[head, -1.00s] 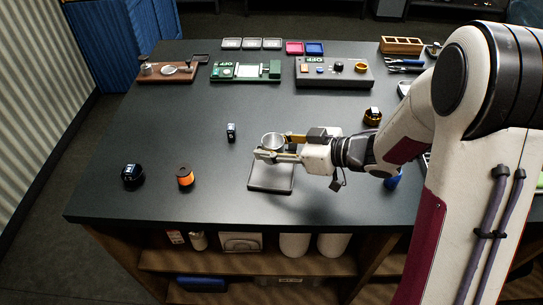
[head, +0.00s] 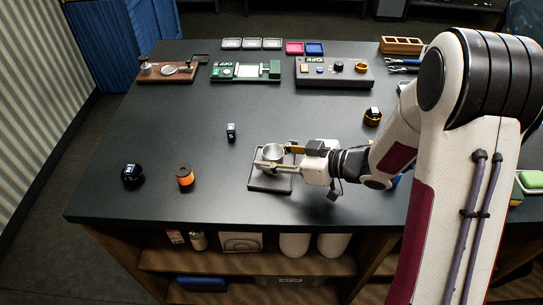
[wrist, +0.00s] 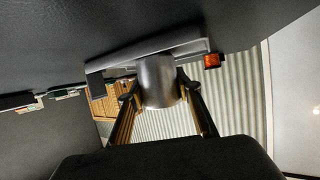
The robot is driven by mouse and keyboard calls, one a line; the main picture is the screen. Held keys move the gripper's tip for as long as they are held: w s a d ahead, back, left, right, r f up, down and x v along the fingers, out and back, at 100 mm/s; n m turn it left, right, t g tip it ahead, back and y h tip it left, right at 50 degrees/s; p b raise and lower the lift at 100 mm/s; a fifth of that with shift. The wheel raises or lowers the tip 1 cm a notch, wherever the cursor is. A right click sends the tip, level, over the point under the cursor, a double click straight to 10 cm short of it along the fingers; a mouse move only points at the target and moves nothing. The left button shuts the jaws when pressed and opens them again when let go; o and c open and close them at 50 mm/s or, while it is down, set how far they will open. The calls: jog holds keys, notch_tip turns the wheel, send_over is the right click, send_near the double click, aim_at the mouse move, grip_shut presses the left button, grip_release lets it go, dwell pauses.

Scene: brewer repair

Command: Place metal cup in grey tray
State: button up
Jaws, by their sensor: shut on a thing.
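The metal cup (head: 272,153) is a small silver cup, upright, between the fingers of my gripper (head: 281,158). My gripper is shut on it, and in the wrist view the cup (wrist: 157,80) shows between the two fingers (wrist: 160,102). The grey tray (head: 268,187) lies flat on the dark table directly under the cup and fingers, and its edge also shows in the wrist view (wrist: 150,50). The cup is over or in the tray; whether its base touches the tray floor is hard to tell. The gripper hides part of the tray.
An orange and black spool (head: 185,177) and a round black object (head: 132,174) stand left of the tray. A small black block (head: 231,132) stands behind it. Along the back are a green device (head: 245,72) and a dark panel (head: 335,73). The table's front edge is close.

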jog(key=shift+f, duration=0.15)
jog(key=o, duration=1.1)
jog(key=shift+v, duration=6.1)
jog(key=shift+a, duration=0.1)
